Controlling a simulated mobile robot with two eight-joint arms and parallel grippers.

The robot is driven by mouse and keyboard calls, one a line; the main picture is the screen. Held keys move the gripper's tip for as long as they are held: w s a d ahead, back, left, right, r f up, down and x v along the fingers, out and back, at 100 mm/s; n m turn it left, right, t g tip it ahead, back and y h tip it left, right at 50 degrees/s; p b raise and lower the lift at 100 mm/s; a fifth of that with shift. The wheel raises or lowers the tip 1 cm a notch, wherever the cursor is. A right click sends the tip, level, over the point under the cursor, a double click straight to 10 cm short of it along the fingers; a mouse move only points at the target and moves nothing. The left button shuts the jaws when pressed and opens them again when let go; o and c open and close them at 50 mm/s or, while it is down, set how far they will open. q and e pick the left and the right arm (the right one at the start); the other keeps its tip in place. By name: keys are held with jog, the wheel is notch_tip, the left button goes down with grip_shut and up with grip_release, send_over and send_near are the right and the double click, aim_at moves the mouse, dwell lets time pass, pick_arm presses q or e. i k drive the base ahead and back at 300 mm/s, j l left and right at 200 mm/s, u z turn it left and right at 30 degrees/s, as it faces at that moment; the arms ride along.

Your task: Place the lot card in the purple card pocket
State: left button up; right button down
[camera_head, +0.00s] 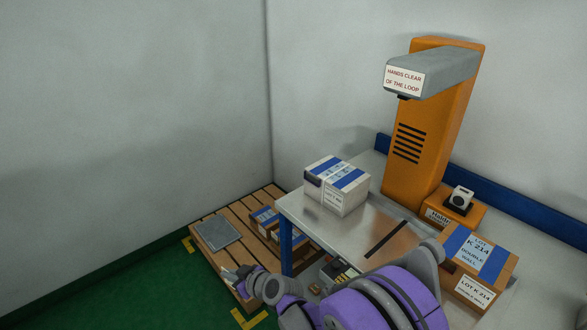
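My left gripper is not in view. A white label reading LOT K 214 (475,290) is on the front of the brown box (507,270) at right; I cannot tell whether it is the lot card. A white box (351,200) with blue bands stands on the table. A dark, purplish patch (313,181) on its left side may be the card pocket. No other purple pocket shows.
An orange machine (428,150) with a grey overhanging head (440,72) stands on the metal table (375,222). A dark slot crosses the tabletop. The pallet (205,243) holds a grey slab (216,232) and small blue-banded boxes (265,216). Green floor is clear at left.

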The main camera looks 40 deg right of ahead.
aim_at(312, 182)
jog(key=i, duration=1.4)
jog(key=i+z, duration=0.25)
jog(key=i, duration=0.25)
jog(key=i+j+z, duration=0.25)
jog(key=i, duration=0.2)
